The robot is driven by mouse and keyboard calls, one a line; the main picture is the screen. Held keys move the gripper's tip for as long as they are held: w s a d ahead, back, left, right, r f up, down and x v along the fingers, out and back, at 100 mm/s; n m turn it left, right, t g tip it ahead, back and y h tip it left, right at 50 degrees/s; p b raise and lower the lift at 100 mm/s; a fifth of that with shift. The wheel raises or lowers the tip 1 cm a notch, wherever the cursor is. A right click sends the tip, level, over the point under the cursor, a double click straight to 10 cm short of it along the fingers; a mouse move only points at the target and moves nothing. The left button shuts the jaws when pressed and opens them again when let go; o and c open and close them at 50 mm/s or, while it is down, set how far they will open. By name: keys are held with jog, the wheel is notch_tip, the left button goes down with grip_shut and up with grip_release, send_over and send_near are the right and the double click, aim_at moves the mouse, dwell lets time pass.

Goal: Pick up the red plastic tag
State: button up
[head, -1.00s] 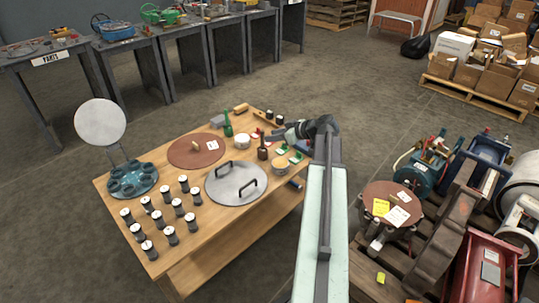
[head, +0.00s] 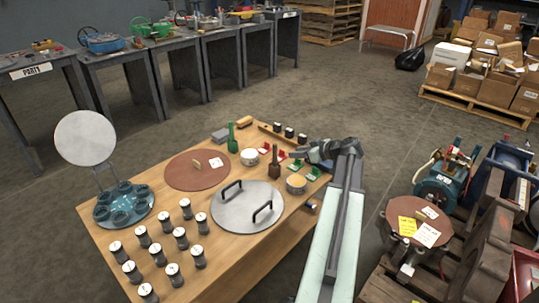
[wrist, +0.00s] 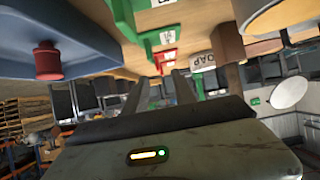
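Small red tags with white labels lie on the wooden table near its far right edge. One red tag (head: 282,155) is just left of my gripper (head: 302,154) in the head view, and another red piece (head: 265,149) lies a little farther left. In the wrist view a red tag (wrist: 165,61) with a white label shows just beyond the tips of my gripper (wrist: 166,84). The two fingers stand apart with nothing between them. Contact with the tag is not visible.
Green tags (head: 313,173) lie close by on the table (head: 195,250). A dark brown bottle-like tool (head: 274,171), a tan-topped tin (head: 296,182) and a white-topped tin (head: 249,157) stand near the tags. A round metal lid (head: 235,215) lies in front. A loaded pallet (head: 385,285) stands to the right.

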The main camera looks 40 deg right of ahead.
aim_at(284, 152)
jog(key=shift+w+d, duration=0.1)
jog(key=shift+d, duration=0.05)
jog(key=shift+b+x, duration=0.65)
jog(key=shift+x, duration=0.45)
jog(key=shift+w+f, duration=0.15)
jog(key=shift+w, duration=0.25)
jog(key=b+x, duration=0.2)
jog(key=x, duration=0.3)
jog(key=shift+w, duration=0.1)
grip_shut()
